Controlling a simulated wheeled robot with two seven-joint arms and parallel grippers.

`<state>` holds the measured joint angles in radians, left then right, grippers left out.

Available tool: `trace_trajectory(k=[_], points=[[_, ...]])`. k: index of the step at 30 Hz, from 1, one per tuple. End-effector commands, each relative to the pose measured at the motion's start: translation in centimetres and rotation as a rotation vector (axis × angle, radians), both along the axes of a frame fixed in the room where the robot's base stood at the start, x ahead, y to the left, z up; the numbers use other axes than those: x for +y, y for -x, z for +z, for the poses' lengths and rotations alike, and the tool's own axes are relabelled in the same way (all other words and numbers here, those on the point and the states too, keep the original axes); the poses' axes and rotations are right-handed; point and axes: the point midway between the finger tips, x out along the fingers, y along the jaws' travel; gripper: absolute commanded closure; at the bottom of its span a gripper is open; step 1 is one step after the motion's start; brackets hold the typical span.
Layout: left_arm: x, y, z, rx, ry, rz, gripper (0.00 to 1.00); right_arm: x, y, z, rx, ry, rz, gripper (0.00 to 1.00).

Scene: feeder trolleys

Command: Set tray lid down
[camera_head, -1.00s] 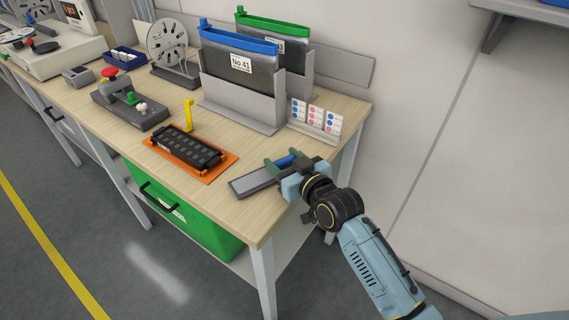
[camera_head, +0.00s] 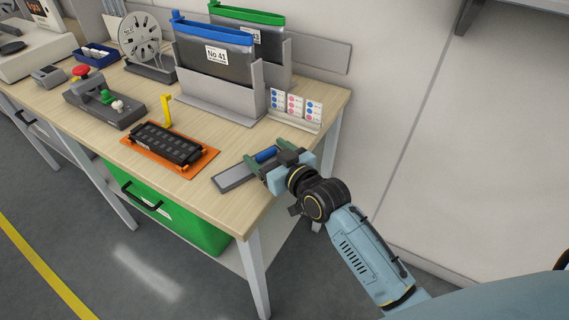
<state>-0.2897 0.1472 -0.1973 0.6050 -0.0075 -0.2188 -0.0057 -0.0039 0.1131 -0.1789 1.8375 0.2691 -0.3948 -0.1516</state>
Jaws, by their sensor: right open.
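The tray lid (camera_head: 233,179) is a flat grey plate with a darker rim and a blue grip (camera_head: 265,154). It lies on the table near the front right corner. My right gripper (camera_head: 266,156) is open, with its green fingers on either side of the blue grip. Whether the fingers touch the grip cannot be told. The gripper hides the right part of the lid. A black slotted tray (camera_head: 168,143) sits on an orange base (camera_head: 203,165) to the left of the lid. My left gripper is not in view.
Holders with a blue-topped pouch (camera_head: 213,70) and a green-topped pouch (camera_head: 252,17) stand behind. A card stand (camera_head: 296,110) is just behind my right gripper. A yellow upright (camera_head: 167,110) rises behind the tray. A green bin (camera_head: 190,220) hangs below. Bare tabletop lies in front.

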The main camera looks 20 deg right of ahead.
Motion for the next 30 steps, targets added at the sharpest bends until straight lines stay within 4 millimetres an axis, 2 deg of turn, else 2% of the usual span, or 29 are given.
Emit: trace_trajectory(k=[9, 15, 21, 30], points=[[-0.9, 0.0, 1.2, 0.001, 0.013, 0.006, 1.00, -1.7, 6.2, 1.0, 0.004, 0.002, 0.000, 0.24], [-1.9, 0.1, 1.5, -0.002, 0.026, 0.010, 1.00, -2.5, 9.1, 1.5, 0.001, 0.002, 0.000, 0.24], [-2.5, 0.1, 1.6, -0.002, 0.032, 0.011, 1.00, -2.9, 10.3, 1.7, 0.001, 0.001, 0.000, 0.24], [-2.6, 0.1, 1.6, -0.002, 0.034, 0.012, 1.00, -2.9, 10.4, 1.7, 0.000, 0.001, 0.000, 0.24]])
